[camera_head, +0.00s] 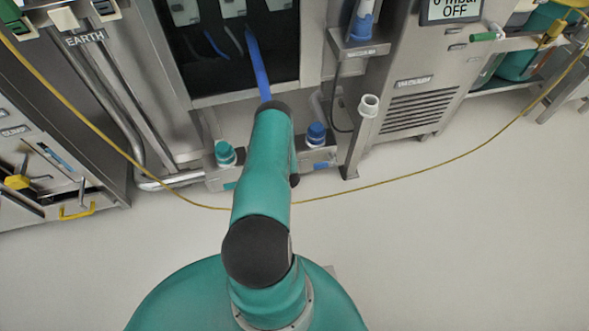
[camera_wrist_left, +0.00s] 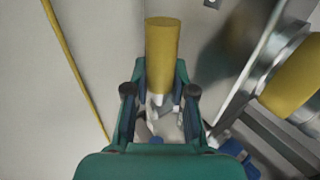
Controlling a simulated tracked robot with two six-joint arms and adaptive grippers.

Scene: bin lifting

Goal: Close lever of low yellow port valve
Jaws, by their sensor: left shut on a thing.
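In the left wrist view a yellow cylindrical lever handle (camera_wrist_left: 163,45) stands between the fingers of my left gripper (camera_wrist_left: 161,82). The fingers are shut on it, and its lower end meets bright metal parts between them. A larger yellow part on a metal collar (camera_wrist_left: 295,75) is at the right edge, apart from the fingers. In the head view a yellow part (camera_head: 17,182) and a yellow bracket-shaped handle (camera_head: 77,211) are at the far left. I cannot tell which of these, if any, is the held lever. My right gripper is not seen.
A thin yellow hose (camera_head: 405,180) hangs in a long curve across the front, behind my teal arm. A teal knob (camera_head: 225,153) and a blue knob (camera_head: 316,135) sit low on the machine. A metal cabinet (camera_head: 405,92) stands right of centre. The pale floor (camera_head: 460,245) is clear.

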